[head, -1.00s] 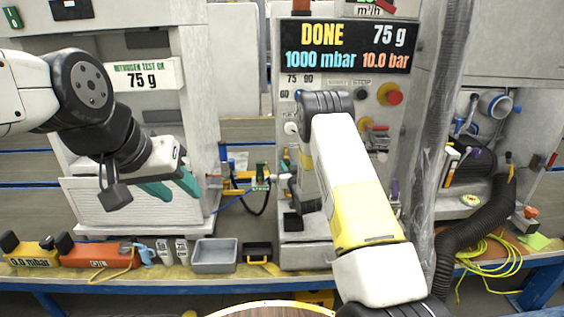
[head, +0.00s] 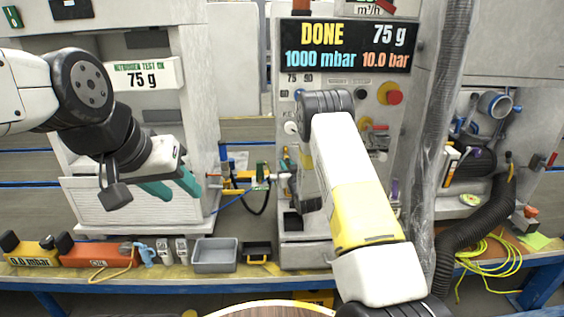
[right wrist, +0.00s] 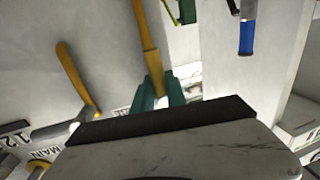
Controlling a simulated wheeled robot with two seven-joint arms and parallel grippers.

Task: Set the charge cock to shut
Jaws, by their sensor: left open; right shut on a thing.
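My right gripper (right wrist: 158,95) shows in the right wrist view, with its teal fingers shut on a long yellow lever (right wrist: 146,35). No label of the charge cock is readable, so I cannot confirm that this lever is its handle. In the head view the right forearm and wrist hide most of this gripper, beside the small valves and pipes (head: 240,182) left of the panel. My left gripper (head: 170,188) is open and empty in front of the white cabinet at the left.
Another yellow handle (right wrist: 80,78) and a blue handle (right wrist: 247,38) are near the right gripper. The display (head: 345,47) reads DONE, 75 g, 1000 mbar, 10.0 bar. A grey tray (head: 214,255) stands on the bench. A black corrugated hose (head: 470,225) lies at the right.

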